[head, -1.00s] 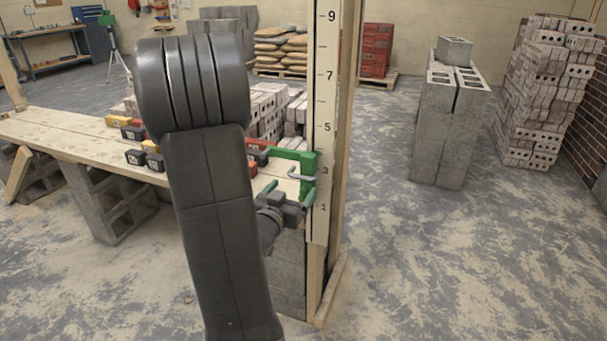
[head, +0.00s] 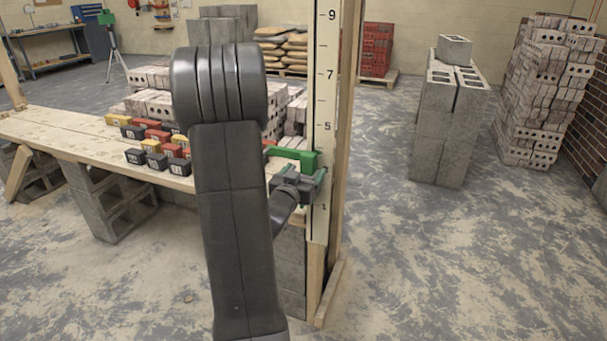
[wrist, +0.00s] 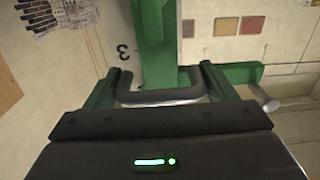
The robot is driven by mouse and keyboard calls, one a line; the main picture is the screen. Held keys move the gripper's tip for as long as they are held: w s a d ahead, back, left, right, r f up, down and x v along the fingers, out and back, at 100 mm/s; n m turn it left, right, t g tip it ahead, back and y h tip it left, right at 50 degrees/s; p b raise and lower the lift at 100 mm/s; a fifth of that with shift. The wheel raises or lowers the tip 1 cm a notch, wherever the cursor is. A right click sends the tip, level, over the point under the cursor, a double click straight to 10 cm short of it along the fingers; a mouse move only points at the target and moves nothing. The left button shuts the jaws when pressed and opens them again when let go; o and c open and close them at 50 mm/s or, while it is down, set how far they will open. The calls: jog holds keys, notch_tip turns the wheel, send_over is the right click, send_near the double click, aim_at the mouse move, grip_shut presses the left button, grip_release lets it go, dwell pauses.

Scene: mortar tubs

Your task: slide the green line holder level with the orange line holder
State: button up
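The green line holder (head: 295,158) sits on the pale numbered post (head: 324,90), between the marks 5 and 1. In the wrist view its green body (wrist: 155,45) rises above a grey U-shaped handle (wrist: 160,97), with an upside-down 3 on the board beside it. My gripper (head: 318,176) is at the handle, just below the holder's body. In the wrist view my gripper's green fingers (wrist: 162,70) are spread, one at each end of the handle; I cannot tell whether they touch it. I cannot make out the orange line holder in either view.
A plank bench (head: 70,140) with several coloured blocks (head: 155,143) extends left of the post, partly behind my arm. Concrete blocks (head: 450,125) and a brick stack (head: 545,95) stand to the right. The floor between post and concrete blocks is clear.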

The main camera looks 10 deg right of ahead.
jog(key=c, duration=0.4)
notch_tip(320, 180, up, 35)
jog(key=p, duration=2.5)
jog(key=o, duration=1.1)
jog(key=shift+d, duration=0.15)
jog(key=shift+c, duration=0.2)
jog(key=shift+s+f, duration=0.1)
jog(key=b+v, duration=0.1)
jog(key=v, duration=1.2)
jog(key=shift+s+a, duration=0.25)
jog(key=shift+a, duration=0.1)
